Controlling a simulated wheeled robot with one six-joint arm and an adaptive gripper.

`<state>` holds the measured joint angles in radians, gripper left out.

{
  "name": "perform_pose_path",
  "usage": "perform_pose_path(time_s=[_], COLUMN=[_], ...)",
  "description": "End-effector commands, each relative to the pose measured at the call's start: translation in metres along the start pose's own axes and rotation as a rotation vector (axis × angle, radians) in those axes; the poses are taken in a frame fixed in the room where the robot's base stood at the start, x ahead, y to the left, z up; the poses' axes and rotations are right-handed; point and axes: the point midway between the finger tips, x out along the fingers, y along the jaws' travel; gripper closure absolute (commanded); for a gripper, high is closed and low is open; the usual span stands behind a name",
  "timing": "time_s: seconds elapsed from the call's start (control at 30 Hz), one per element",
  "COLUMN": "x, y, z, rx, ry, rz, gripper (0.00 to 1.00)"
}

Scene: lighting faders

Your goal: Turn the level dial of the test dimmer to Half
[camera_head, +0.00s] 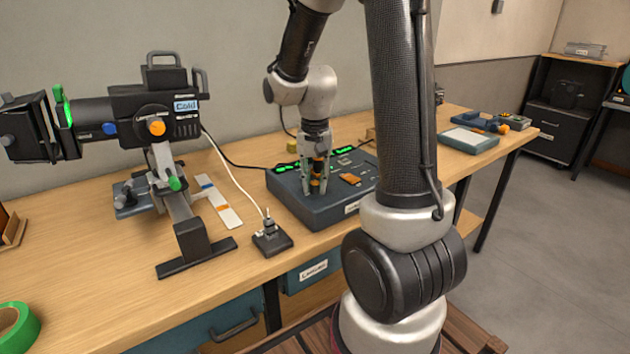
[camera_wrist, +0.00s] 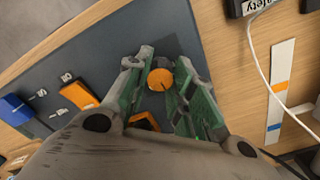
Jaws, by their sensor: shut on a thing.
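A dark grey control console (camera_head: 335,211) lies on the wooden bench, with green-lit displays along its back. An orange round dial (camera_wrist: 159,80) with a dark pointer line sits near one corner of the console (camera_wrist: 95,60). My gripper (camera_head: 316,189) reaches down over the console's left part. In the wrist view, my gripper (camera_wrist: 161,74) has its green-lined fingers on either side of the orange dial, shut on it. The scale marks around the dial are hidden or too small to read, so I cannot tell its setting. The label on the console's front is not legible.
An orange slider cap (camera_wrist: 79,95) and a blue one (camera_wrist: 14,109) are on the console. A small black box (camera_head: 271,239) with a switch stands left of it. A spotlight (camera_head: 150,110) marked Cold stands further left. A blue-grey tray (camera_head: 468,140) lies at right.

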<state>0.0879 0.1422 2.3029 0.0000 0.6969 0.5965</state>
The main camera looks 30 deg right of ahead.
Motion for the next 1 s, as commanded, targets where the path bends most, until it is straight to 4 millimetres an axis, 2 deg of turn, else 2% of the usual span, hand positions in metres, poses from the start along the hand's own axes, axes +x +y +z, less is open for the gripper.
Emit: perform_pose_path(time_s=[0.67, 0.7, 0.8, 0.83, 1.0], x=[-0.0006, -0.0006, -0.0005, -0.0005, -0.0002], y=[-0.0004, -0.0004, -0.0004, -0.0003, -0.0002], z=[-0.0008, -0.0008, -0.0007, -0.0006, -0.0004], rx=[0.067, 0.067, 0.067, 0.067, 0.067], ry=[0.002, 0.002, 0.002, 0.002, 0.001], rz=[-0.001, -0.001, -0.001, -0.001, -0.001], gripper=[1.00, 0.75, 0.56, 0.53, 0.53])
